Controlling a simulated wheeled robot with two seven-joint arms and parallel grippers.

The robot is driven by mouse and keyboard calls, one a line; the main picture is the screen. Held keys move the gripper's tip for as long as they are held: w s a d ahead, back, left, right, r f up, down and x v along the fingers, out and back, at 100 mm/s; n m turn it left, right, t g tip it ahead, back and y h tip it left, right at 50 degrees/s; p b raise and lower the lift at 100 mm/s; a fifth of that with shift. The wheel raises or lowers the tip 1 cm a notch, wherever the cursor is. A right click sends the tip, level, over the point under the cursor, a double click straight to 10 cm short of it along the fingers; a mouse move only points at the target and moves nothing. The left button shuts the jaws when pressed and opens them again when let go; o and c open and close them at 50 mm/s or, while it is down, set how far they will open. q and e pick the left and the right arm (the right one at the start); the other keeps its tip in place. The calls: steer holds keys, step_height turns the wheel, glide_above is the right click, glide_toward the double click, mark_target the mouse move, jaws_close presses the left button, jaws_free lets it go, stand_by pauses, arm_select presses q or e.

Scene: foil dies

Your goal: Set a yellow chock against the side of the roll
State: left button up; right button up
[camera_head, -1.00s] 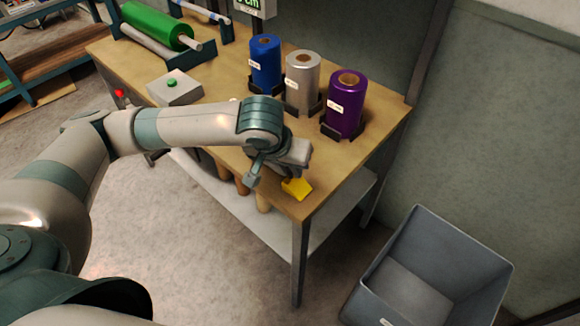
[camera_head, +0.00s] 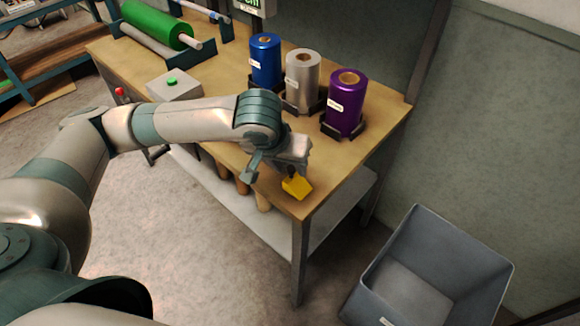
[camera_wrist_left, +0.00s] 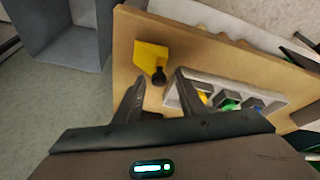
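A yellow chock (camera_head: 297,188) lies near the front right corner of the workbench. It also shows in the left wrist view (camera_wrist_left: 150,56), with a dark knob on it. My left gripper (camera_head: 291,172) is above the chock with its fingers pointing down. In the left wrist view the gripper (camera_wrist_left: 155,85) is open, with the knob between and just beyond the fingertips. Upright rolls in blue (camera_head: 265,62), silver (camera_head: 302,82) and purple (camera_head: 346,105) stand in dark holders at the back. A green roll (camera_head: 157,25) lies at the far left. My right gripper is out of view.
The workbench (camera_head: 385,128) has a bare right end. A pale tray (camera_wrist_left: 184,97) with yellow, green and blue pieces sits beside the chock in the left wrist view. A grey bin (camera_head: 440,245) is on the floor.

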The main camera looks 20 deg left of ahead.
arm_select(q)
steer(key=v, duration=1)
steer(key=shift+r, duration=0.35)
steer(key=shift+o, duration=0.3)
steer(key=shift+s+f, duration=0.1)
